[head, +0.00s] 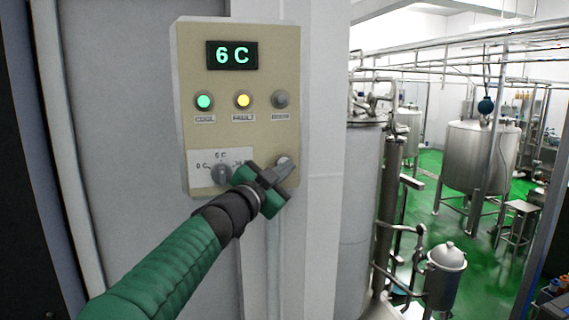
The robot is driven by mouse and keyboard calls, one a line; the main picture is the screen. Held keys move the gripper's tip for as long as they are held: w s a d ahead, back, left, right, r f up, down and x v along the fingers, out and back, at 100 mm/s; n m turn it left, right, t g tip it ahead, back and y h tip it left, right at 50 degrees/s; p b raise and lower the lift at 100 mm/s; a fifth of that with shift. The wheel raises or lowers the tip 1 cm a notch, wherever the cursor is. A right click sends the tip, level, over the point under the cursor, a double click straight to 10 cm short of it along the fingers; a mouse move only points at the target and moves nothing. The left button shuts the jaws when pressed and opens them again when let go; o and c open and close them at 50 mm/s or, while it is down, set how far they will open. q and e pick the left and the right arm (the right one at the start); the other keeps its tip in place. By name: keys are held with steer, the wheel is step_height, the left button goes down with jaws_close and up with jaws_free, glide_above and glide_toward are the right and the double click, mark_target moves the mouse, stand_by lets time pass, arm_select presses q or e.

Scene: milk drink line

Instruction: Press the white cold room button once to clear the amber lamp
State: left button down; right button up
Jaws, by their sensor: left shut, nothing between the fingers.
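A beige control panel (220,133) is on the wall in front of me. Its amber lamp (242,100), labelled FAULT, is lit. The white button (283,160) is at the panel's lower right; only its pale upper edge shows past my fingers. My left gripper (286,170) is shut and empty, with its fingertips in front of the button. I cannot tell whether they touch it. My right gripper is not in view.
A green lamp (204,101) is lit and a grey lamp (280,99) is dark. The display (232,55) reads 6 C. A dial (221,174) sits close left of my gripper. Steel tanks (481,155) stand at the right.

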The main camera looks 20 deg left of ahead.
arm_select(q)
steer(key=shift+d, duration=0.2)
steer(key=shift+w+a, duration=0.2)
steer(key=shift+a, duration=0.1)
steer(key=shift+w+a+p, duration=0.1)
steer(key=shift+w+p, duration=0.1)
steer(key=shift+p, duration=0.2)
stand_by(0.4)
steer(key=shift+s, duration=0.15)
steer(key=shift+s+d+b, duration=0.35)
steer(key=shift+s+d, duration=0.05)
steer(key=shift+s, duration=0.2)
